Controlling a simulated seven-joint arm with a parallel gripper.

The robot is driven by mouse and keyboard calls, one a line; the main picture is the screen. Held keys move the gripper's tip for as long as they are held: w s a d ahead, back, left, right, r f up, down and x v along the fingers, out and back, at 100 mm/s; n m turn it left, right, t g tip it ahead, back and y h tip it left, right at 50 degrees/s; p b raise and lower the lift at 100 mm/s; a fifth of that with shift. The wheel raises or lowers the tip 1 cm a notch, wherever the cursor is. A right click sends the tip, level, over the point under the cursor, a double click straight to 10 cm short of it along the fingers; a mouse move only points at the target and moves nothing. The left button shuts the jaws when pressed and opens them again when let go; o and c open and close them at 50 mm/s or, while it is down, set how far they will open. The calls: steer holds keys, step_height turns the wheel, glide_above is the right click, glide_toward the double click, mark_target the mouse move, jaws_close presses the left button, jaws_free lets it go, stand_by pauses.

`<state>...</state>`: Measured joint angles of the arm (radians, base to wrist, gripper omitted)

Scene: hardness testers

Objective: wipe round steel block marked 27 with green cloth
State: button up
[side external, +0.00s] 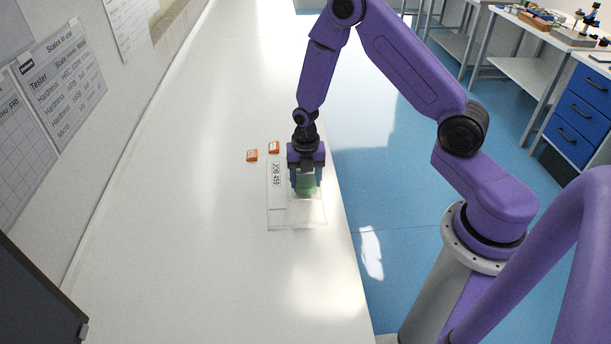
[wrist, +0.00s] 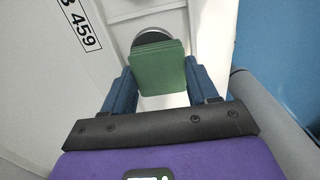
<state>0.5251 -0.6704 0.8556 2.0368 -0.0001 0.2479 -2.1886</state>
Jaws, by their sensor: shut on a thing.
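My gripper (side external: 306,183) is shut on a green cloth (side external: 306,184) above the clear tray marked JOB 459 (side external: 290,224), near the right edge of the bench. In the wrist view the green cloth (wrist: 160,68) sits between the blue fingers. Just beyond the cloth's far edge, a dark round shape (wrist: 151,37) with a pale rim shows, mostly hidden by the cloth. I cannot read a number on it or tell whether the cloth touches it.
Two small orange boxes (side external: 252,155) (side external: 274,147) lie on the white bench (side external: 190,250) left of and behind the tray. The bench is otherwise largely clear. Its right edge drops to a blue floor. A wall with charts stands at the left.

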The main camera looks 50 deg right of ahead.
steer(key=shift+w+d, duration=1.1)
steer(key=shift+w, duration=0.1)
steer(key=shift+w+d+r, duration=0.15)
step_height(320, 180, up, 8)
